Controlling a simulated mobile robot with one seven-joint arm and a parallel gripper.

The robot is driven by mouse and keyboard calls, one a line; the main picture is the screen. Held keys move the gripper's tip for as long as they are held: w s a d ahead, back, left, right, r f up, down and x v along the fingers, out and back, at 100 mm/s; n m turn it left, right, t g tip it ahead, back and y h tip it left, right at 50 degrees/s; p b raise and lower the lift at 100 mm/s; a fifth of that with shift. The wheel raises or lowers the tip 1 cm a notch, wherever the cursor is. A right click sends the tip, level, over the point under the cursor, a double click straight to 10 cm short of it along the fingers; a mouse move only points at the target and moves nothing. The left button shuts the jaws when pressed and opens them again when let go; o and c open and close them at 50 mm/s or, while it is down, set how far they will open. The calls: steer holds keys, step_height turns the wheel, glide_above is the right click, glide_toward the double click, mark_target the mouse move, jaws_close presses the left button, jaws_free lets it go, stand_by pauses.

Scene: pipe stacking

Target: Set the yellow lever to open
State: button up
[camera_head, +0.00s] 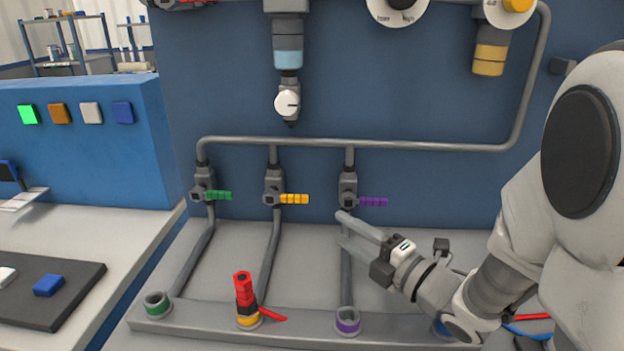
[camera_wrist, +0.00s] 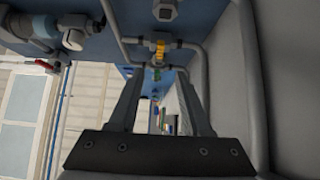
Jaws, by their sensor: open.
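The yellow lever (camera_head: 294,199) sticks out horizontally to the right from the middle valve (camera_head: 273,188) on the blue wall panel. It also shows in the wrist view (camera_wrist: 160,48), just beyond the fingertips. My gripper (camera_head: 342,229) is open and empty. It comes in from the right, its fingers pointing left, in front of the pipe below the purple-lever valve. In the head view the fingertips are right of and a little lower than the yellow lever, apart from it. In the wrist view the two fingers (camera_wrist: 160,76) stand apart with nothing between them.
A green lever (camera_head: 219,195) on the left valve and a purple lever (camera_head: 373,202) on the right valve also point right. A red stack (camera_head: 244,288) stands on the yellow-ringed socket. Green (camera_head: 158,304) and purple (camera_head: 347,321) sockets are empty.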

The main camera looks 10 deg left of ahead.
mark_target(299, 201)
steer(key=b+x, duration=0.1)
steer(key=x, duration=1.3)
steer(key=shift+w+a+b, duration=0.25)
steer(key=shift+a+b, duration=0.05)
steer(key=shift+a, duration=0.05)
jaws_close()
stand_by(0.7)
